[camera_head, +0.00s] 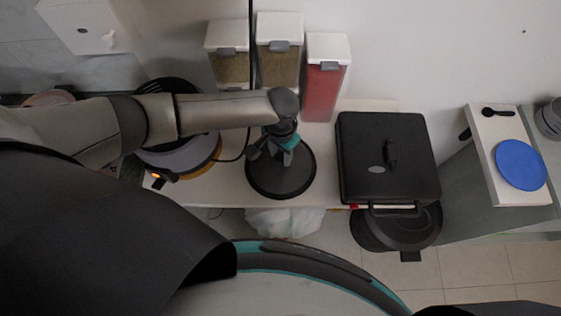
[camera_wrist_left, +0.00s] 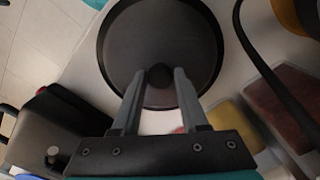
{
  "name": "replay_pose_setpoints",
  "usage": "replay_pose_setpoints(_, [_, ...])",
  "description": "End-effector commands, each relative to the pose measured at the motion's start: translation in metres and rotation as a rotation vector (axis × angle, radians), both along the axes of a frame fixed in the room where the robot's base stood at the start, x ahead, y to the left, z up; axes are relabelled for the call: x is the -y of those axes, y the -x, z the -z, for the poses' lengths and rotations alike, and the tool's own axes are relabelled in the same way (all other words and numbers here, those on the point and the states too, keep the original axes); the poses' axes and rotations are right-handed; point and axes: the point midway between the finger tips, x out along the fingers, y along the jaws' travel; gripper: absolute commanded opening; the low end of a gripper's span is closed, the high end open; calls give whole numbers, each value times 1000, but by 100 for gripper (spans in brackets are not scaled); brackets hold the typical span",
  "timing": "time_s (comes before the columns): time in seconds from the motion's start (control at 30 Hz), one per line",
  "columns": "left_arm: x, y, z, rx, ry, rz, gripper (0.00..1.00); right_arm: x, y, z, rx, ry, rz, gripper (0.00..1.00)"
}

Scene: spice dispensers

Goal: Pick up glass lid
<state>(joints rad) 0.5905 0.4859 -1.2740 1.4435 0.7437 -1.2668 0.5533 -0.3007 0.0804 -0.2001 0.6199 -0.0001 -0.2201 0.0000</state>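A round dark lid (camera_head: 288,182) with a black rim lies on the white counter below my left gripper (camera_head: 266,152); I take it for the glass lid. In the left wrist view the lid (camera_wrist_left: 190,40) fills the upper middle, and its round knob (camera_wrist_left: 160,76) shows between the two fingertips of my left gripper (camera_wrist_left: 160,80). The fingers are apart, one on each side of the knob, with a small gap visible on both sides. What lies under the lid is hidden. My right gripper is not in view.
A black box-shaped appliance (camera_head: 385,160) stands right of the lid. Several spice dispensers (camera_head: 278,55) stand behind it against the wall. A plate-like round item (camera_head: 185,158) lies left, partly under my arm. A blue plate (camera_head: 521,165) sits on the far-right counter.

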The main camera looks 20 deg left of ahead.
Motion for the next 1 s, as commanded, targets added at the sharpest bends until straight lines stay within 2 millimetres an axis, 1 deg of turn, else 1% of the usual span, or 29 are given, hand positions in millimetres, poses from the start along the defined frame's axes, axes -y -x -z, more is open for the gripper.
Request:
replay_pose_setpoints(0.03, [0,0,0,0,0,0,37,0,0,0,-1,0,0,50])
replay_pose_setpoints(0.3, [0,0,0,0,0,0,6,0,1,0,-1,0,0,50])
replay_pose_setpoints(0.37, [0,0,0,0,0,0,0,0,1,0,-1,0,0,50])
replay_pose_setpoints(1.0, [0,0,0,0,0,-1,0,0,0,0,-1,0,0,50])
